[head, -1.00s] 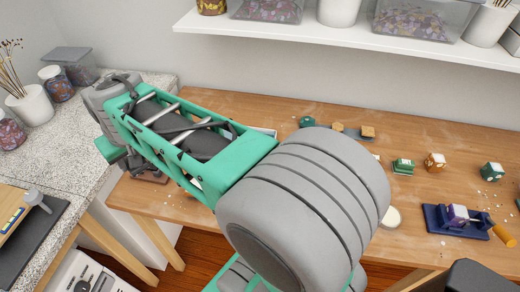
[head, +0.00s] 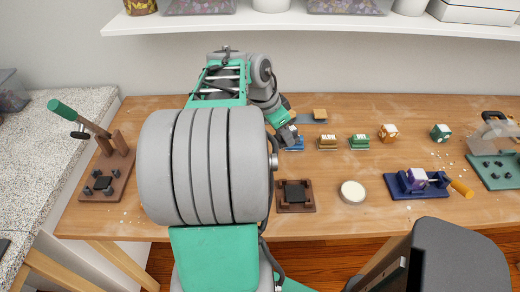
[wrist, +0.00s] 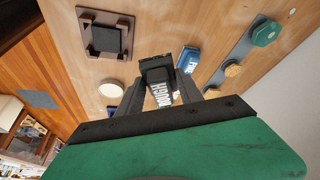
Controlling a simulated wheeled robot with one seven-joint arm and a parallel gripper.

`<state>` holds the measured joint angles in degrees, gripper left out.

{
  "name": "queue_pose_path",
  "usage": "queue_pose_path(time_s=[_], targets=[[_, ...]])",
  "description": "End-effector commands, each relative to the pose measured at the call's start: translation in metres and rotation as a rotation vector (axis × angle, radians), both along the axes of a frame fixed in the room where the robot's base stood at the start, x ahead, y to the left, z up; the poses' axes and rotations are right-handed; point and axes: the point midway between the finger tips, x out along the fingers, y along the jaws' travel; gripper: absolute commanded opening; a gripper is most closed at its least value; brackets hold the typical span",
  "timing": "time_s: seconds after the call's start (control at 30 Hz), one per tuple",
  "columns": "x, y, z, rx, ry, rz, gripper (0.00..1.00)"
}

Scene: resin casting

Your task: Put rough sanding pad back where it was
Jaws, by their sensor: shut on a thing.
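My gripper (head: 289,133) is low over the back of the workbench, partly hidden behind my arm in the head view. In the wrist view, the gripper (wrist: 160,90) is shut on a dark block, the rough sanding pad (wrist: 156,66), with a white-lettered label facing the camera. A blue pad (wrist: 188,60) with a white label lies on the bench close beside the held pad; it also shows in the head view (head: 295,144). I cannot tell whether the held pad touches the bench.
A tan labelled block (head: 327,142) and a green one (head: 359,142) stand right of the blue pad. A grey strip (wrist: 222,81) with octagonal pieces lies nearby. A brown fixture (head: 296,196), white disc (head: 352,193) and blue vise (head: 404,187) are nearer the front.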

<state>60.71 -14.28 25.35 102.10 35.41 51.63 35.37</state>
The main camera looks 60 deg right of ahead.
Motion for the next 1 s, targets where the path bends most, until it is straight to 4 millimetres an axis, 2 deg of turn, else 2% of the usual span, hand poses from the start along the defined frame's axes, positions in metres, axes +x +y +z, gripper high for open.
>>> queue_pose_path(time_s=[0.07,0.13,0.27,0.47,0.6,0.87,1.0], targets=[[-0.012,-0.003,-0.002,-0.001,-0.001,-0.049,0.00],[-0.010,-0.006,-0.004,0.001,-0.001,-0.064,0.00],[0.016,-0.018,-0.016,0.005,0.002,-0.061,0.00],[0.069,-0.042,-0.041,0.004,0.002,-0.060,0.00],[0.091,-0.053,-0.075,0.003,0.003,-0.062,0.00],[0.112,-0.063,-0.104,0.001,0.000,-0.061,0.00],[0.111,-0.062,-0.127,0.002,0.001,-0.062,0.00]])
